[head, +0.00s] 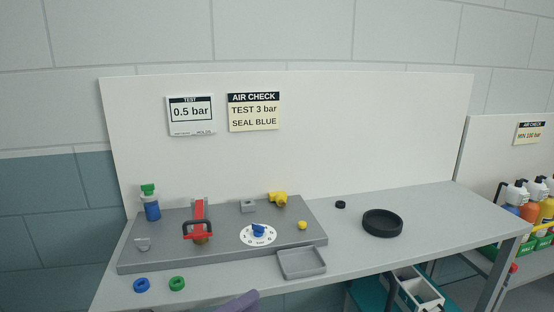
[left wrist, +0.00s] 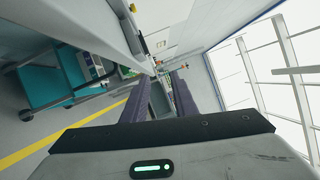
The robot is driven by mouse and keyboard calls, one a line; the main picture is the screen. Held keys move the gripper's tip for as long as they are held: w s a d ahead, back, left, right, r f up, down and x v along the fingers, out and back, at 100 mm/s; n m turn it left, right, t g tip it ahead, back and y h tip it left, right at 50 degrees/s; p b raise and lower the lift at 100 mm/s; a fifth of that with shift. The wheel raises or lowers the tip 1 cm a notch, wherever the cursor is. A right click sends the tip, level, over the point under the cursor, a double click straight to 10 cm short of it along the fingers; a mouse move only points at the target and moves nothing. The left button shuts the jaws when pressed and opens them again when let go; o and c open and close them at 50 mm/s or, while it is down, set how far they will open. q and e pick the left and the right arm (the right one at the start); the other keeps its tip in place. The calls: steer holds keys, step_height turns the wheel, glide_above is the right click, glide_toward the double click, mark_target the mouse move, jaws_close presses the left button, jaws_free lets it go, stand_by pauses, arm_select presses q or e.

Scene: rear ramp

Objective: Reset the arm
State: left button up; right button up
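My left gripper (left wrist: 160,80) shows in the left wrist view with its two dark purple fingers apart and nothing held between them. In the head view only a purple piece of my left gripper (head: 238,303) shows at the bottom edge, in front of the table's front edge. The rest of that arm is outside the head view. My right gripper is in neither view.
A grey table (head: 350,258) carries a panel (head: 160,262) with a dial (head: 258,234) and red-handled part (head: 199,215), a grey tray (head: 302,263), blue and green rings and a black dish (head: 382,223). A teal cart (left wrist: 58,80) stands left in the wrist view.

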arm_select(q)
steer(key=s+a+f+n+t+y, duration=0.1)
steer(key=s+a+f+n+y, duration=0.4)
steer(key=f+n, duration=0.45)
steer(key=s+a+f+n+t+y, duration=0.25)
steer(key=s+f+n+y, duration=0.35)
steer(key=n, duration=0.6)
steer(key=s+a+f+n+g+y, duration=0.1)
steer(key=s+f+n+g, duration=0.2)
steer(key=s, duration=0.4)
steer(key=s+a+f+n+g+y, duration=0.1)
steer(key=s+f+n+g, duration=0.2)
steer(key=s+f+n, duration=0.2)
step_height(320, 180, down, 3)
steer(key=s, duration=0.2)
steer(key=shift+s+a+r, duration=0.2)
steer(key=shift+s+a, duration=0.2)
